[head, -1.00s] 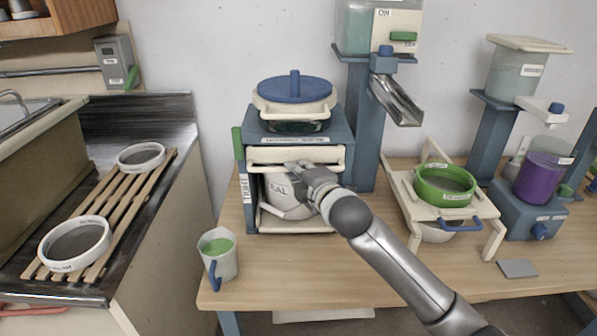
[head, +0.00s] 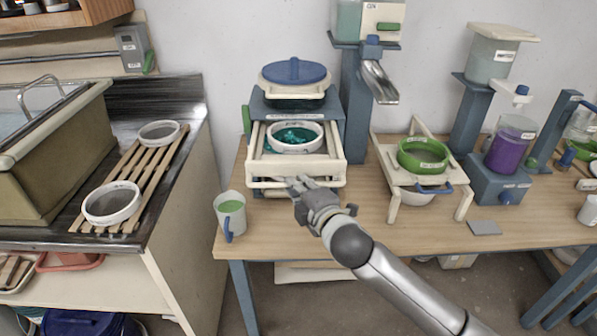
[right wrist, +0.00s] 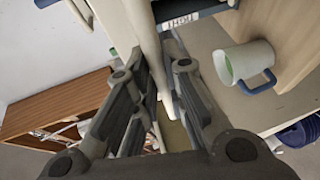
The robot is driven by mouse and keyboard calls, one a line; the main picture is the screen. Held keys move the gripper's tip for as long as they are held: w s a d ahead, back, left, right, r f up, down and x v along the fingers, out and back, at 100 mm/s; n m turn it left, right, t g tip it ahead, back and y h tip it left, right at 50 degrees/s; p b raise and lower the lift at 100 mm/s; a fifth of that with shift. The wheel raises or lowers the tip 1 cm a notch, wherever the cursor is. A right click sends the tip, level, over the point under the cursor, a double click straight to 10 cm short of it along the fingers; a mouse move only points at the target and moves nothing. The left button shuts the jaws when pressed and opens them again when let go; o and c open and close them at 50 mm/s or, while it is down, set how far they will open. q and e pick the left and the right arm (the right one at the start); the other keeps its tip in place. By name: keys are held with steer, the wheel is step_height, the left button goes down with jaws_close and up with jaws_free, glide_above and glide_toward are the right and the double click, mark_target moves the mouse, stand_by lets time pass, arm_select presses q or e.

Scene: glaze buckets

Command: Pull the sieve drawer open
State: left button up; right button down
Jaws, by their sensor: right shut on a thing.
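The sieve drawer (head: 334,171) is a cream frame standing out from the front of the blue cabinet (head: 257,104). A white-rimmed sieve (head: 295,148) with teal material in it sits in the drawer. My right gripper (head: 302,184) is at the drawer's front bar, shut on it. In the right wrist view the cream drawer part (right wrist: 150,45) runs between the fingers of my right gripper (right wrist: 150,100). The bucket inside the cabinet is hidden behind the drawer. My left gripper is not in view.
A white mug with green contents (head: 231,214) stands at the table's front left edge, also in the wrist view (right wrist: 245,62). A green sieve on a cream stand (head: 423,155) is to the right. A blue-lidded container (head: 295,72) tops the cabinet.

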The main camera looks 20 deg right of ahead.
steer(key=shift+s+a, duration=0.2)
steer(key=shift+s, duration=0.45)
steer(key=shift+s+a, duration=0.15)
steer(key=shift+s, duration=0.45)
steer(key=c, duration=1.5)
jaws_free()
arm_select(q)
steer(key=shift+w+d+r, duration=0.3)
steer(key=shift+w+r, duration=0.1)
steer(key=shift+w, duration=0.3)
arm_select(e)
steer(key=v, duration=1.2)
